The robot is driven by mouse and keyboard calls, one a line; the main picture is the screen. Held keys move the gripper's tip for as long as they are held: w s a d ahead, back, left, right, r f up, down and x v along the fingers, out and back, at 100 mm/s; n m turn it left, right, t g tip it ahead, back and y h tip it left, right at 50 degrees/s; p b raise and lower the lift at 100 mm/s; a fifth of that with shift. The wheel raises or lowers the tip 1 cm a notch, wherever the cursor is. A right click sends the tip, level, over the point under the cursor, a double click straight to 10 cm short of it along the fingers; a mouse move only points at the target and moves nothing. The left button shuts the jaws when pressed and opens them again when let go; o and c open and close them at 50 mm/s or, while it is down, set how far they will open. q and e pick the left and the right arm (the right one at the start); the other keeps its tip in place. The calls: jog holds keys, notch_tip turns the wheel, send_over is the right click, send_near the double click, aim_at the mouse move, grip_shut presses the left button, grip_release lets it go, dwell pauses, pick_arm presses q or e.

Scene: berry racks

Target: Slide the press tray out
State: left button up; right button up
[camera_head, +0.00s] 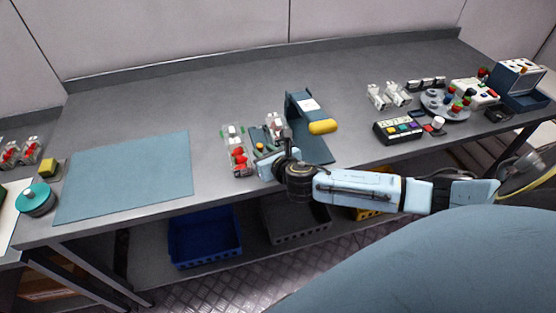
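The dark blue press (296,108) stands on the grey bench near the middle, with a white label on top and a yellow handle (323,127). A dark tray (258,136) shows at the left side of the press, with a clear rack (275,124) close by. My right arm comes in from the right, and my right gripper (266,152) is at the near edge of the tray, in front of the press. Its fingertips are small and partly hidden, so I cannot tell whether they touch or grip the tray. My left gripper is out of view.
A clear rack with red berries (238,152) stands just left of the tray. A blue mat (130,175) lies farther left. A button panel (398,130) and a round grey carousel (445,105) stand to the right. Blue (205,238) and grey bins (293,220) sit below.

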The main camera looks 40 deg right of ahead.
jog(key=v, duration=1)
jog(key=shift+p, duration=0.4)
